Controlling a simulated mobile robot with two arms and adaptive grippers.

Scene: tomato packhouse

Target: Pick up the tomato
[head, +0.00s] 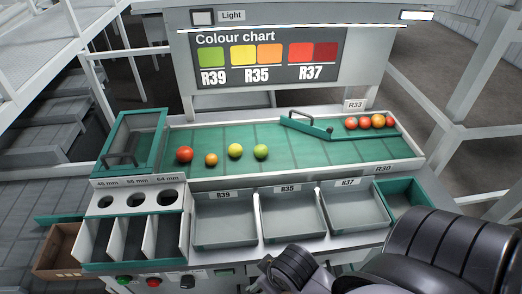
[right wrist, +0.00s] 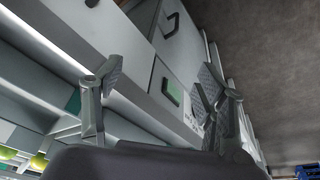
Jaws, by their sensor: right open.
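Several tomatoes lie on the green sorting belt (head: 300,155) in the head view: a red one (head: 185,154), a smaller orange one (head: 211,160), a yellow one (head: 235,151) and a green one (head: 261,152). Several red and orange tomatoes (head: 364,123) sit together behind a gate at the belt's right end. My right arm comes in at the lower right of the head view, well in front of the belt. In the right wrist view my right gripper (right wrist: 155,95) is open and empty, with its fingers apart. My left gripper does not show.
Empty grey trays R39 (head: 225,236), R35 (head: 287,231) and R37 (head: 352,221) line the front. A sizing unit with holes and chutes (head: 134,215) stands left. A green hinged gate (head: 300,123) crosses the belt. A colour chart (head: 265,58) hangs behind.

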